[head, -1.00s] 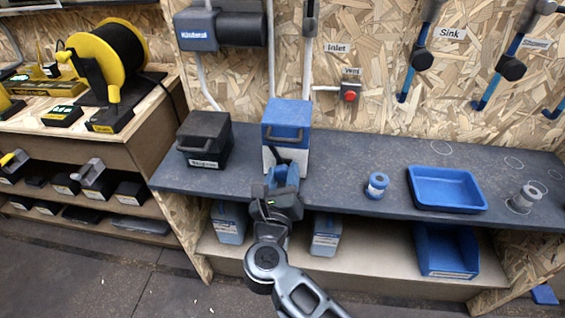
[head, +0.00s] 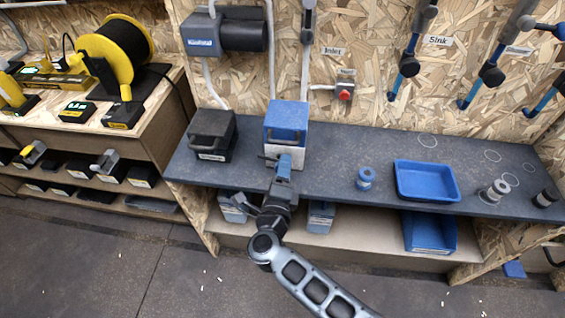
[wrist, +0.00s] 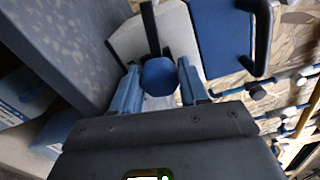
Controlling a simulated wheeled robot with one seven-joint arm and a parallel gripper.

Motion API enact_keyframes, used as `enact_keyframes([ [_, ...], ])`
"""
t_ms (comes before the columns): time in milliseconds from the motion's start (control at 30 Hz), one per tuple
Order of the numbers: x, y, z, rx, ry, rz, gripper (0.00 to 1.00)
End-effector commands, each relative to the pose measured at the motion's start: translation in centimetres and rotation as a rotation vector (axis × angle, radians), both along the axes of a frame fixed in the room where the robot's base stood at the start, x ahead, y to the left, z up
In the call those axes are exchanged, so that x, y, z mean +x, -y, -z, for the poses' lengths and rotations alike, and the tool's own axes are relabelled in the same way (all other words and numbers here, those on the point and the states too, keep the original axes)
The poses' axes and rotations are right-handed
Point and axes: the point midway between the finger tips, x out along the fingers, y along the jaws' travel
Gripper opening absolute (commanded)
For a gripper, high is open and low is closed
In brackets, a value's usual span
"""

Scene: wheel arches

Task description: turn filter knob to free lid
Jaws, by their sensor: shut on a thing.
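The filter box stands on the bench in the head view, with a blue lid (head: 287,122) over a white body (head: 294,155). In the wrist view the blue lid (wrist: 222,40) has a dark handle, and a dark strap runs down the white body (wrist: 182,34) to the round blue knob (wrist: 159,76). My gripper (head: 283,163) is at the front of the box. In the wrist view its two blue fingers (wrist: 158,82) are on either side of the knob, shut on it. In the head view my gripper hides the knob. The lid sits on the body.
A black box (head: 212,136) with a handle stands just left of the filter box. To the right on the bench are a blue-and-white spool (head: 365,178), a blue tray (head: 427,181) and a grey spool (head: 494,192). A lower shelf holds blue containers, including a bin (head: 428,233).

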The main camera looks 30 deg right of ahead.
Motion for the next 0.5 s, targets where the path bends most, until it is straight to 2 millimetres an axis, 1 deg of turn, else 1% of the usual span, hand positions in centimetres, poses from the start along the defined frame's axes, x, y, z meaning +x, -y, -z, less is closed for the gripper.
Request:
enact_keyframes([
  [33,-0.04,0.02,-0.22,-0.027,-0.022,0.001,0.13],
  [200,-0.06,0.01,-0.09,-0.104,-0.078,0.0,0.13],
  [500,-0.08,0.01,0.06,-0.173,-0.128,0.0,0.13],
])
